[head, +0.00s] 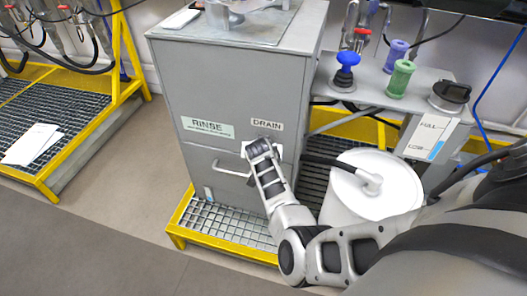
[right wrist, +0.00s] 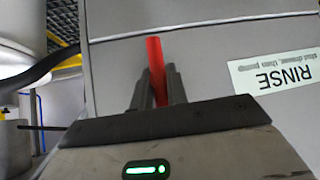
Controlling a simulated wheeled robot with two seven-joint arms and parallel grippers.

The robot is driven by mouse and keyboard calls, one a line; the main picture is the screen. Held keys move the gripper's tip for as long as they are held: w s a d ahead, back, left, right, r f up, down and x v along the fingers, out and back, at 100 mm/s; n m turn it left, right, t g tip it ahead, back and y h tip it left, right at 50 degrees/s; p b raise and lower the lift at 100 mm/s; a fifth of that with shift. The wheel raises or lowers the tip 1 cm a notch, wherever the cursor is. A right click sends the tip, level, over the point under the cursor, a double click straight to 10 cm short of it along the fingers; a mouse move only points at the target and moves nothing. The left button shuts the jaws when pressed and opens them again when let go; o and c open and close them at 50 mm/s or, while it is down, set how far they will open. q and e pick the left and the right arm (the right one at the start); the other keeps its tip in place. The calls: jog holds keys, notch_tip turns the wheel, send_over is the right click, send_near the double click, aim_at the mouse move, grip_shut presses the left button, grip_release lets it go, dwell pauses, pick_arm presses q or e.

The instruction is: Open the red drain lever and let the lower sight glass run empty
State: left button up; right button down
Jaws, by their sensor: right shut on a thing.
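The red drain lever (right wrist: 156,70) shows in the right wrist view, standing up between the two dark fingers of my right gripper (right wrist: 155,88). The fingers are shut on it. In the head view my right gripper (head: 262,150) is at the grey cabinet's front, just under the DRAIN label (head: 267,124), and hides the lever there. A gauge plate marked FULL (head: 427,134) with a blue strip stands at the right. I cannot tell whether it is the lower sight glass, or read its level. My left gripper is not in view.
The grey cabinet (head: 228,80) has a RINSE label (head: 208,127) and a drawer handle (head: 232,172). A white drum (head: 365,190) with a black hose stands right of my forearm. A yellow-edged grating (head: 225,228) lies below.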

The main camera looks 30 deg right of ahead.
dwell(0.6)
jog(key=c, duration=1.4)
grip_release()
jog(key=shift+r, duration=0.15)
